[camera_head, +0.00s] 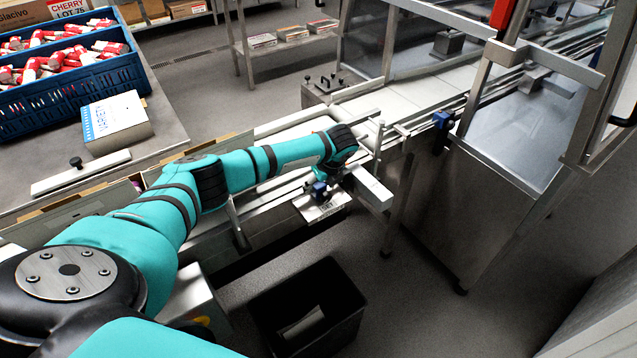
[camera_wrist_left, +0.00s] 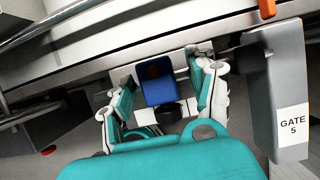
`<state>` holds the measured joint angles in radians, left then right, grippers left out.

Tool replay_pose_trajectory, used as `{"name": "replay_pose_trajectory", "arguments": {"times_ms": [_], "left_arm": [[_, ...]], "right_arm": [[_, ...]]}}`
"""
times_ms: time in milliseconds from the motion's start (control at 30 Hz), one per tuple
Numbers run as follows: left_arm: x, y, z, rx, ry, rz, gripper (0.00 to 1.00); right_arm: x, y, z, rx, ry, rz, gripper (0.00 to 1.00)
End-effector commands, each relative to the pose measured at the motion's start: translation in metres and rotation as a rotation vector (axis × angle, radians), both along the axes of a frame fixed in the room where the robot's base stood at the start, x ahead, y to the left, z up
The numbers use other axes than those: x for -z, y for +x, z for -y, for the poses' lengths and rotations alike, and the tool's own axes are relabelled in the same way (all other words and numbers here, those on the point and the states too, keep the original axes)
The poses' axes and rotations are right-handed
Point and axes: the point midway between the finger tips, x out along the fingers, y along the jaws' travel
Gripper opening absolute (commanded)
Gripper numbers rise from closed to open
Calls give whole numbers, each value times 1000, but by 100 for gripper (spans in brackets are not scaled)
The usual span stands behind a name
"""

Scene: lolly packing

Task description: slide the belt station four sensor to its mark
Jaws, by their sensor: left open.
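A small blue sensor block (camera_wrist_left: 158,88) with a dark round face sits on the belt's side rail. It also shows in the head view (camera_head: 319,189), below the end of my left arm. I cannot read a station number on it. My left gripper (camera_wrist_left: 163,72) is open, with one finger on each side of the block and gaps visible beside it. In the head view the wrist hides most of the gripper. A pale plate with printed marks (camera_head: 326,207) hangs below the rail there. My right gripper is not in view.
A grey box labelled GATE 5 (camera_wrist_left: 287,92) stands close to the right of the gripper. Another blue block (camera_head: 442,119) is farther along the rail. A black bin (camera_head: 345,325) stands below. A blue crate of red-and-white packs (camera_head: 70,97) sits at the upper left.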

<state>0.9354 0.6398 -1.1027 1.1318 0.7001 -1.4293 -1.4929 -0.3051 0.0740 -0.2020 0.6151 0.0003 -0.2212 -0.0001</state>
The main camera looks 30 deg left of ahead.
Motion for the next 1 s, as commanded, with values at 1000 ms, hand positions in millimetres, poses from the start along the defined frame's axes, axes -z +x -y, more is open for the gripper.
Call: {"name": "replay_pose_trajectory", "arguments": {"times_ms": [1000], "left_arm": [[-110, -16, 44, 0, 1, -3, 58]], "right_arm": [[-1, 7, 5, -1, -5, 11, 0]]}}
